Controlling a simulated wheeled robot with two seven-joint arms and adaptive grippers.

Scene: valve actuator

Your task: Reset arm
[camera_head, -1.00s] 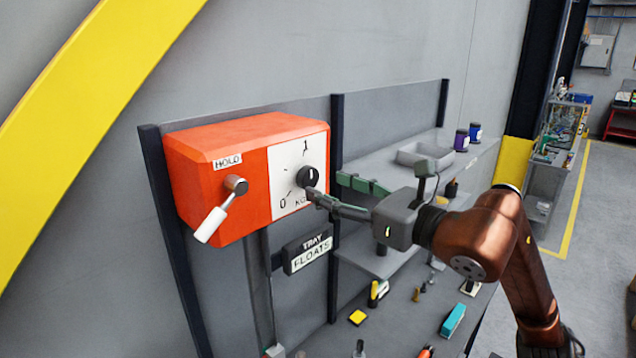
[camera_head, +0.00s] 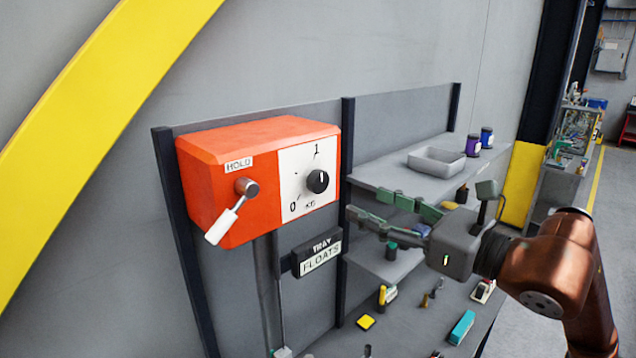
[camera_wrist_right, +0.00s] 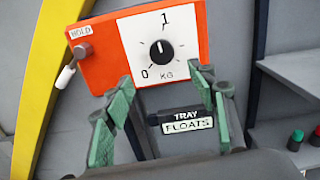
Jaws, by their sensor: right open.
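My right gripper (camera_head: 370,207) is open and empty, to the right of the orange box and apart from it. Its green-padded fingers (camera_wrist_right: 160,95) frame the box's lower part in the right wrist view. The orange box (camera_head: 215,155) is mounted on the grey panel. Its white dial face holds a black knob (camera_head: 318,181), marked 0 to 1 KG, with its pointer line near upright; the knob also shows in the right wrist view (camera_wrist_right: 161,50). A white-handled lever (camera_head: 222,226) under the HOLD label slants down to the left. My left gripper is not in view.
A TRAY FLOATS sign (camera_head: 320,258) hangs below the box. Shelves to the right hold a grey tray (camera_head: 437,167) and purple and blue jars (camera_head: 473,145). Small items, including a teal block (camera_head: 461,327), lie on the bench below. A yellow beam (camera_head: 100,110) crosses at left.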

